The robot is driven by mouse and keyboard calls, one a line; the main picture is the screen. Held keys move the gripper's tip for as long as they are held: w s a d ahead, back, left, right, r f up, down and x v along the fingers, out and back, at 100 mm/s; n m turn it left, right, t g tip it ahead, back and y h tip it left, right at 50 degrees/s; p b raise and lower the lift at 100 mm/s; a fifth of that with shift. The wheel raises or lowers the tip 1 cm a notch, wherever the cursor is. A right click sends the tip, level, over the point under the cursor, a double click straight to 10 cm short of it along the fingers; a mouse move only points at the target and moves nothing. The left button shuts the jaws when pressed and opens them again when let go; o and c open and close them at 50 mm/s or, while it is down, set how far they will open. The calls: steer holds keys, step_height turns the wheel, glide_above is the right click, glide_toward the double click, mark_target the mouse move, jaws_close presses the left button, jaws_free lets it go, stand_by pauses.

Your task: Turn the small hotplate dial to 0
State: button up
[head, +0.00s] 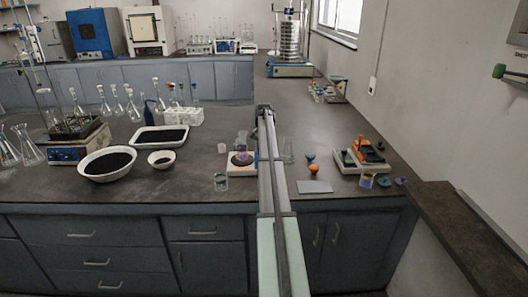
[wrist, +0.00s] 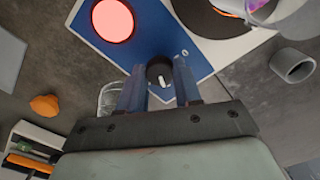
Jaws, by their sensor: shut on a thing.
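The small hotplate (head: 236,172) stands on the near bench left of my arm, with a purplish vessel (head: 241,158) on its plate. In the wrist view its blue front panel (wrist: 135,45) has a large glowing red disc and a black dial (wrist: 159,68) with a short white mark. My gripper (wrist: 160,84) is shut on the dial, one finger on either side. The white mark shows between the fingers, slightly tilted. In the head view my arm hides the dial and the fingertips.
An orange stopper (head: 310,168), a grey flat plate (head: 314,187) and a tray with orange parts (head: 347,163) are to the right.

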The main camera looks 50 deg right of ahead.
steer(key=shift+n, duration=0.3)
steer(key=n, duration=0.9)
steer(key=shift+n, duration=0.4)
steer(key=n, duration=0.4)
steer(key=shift+n, duration=2.8)
steer(key=o, duration=1)
steer(key=shift+o, duration=0.2)
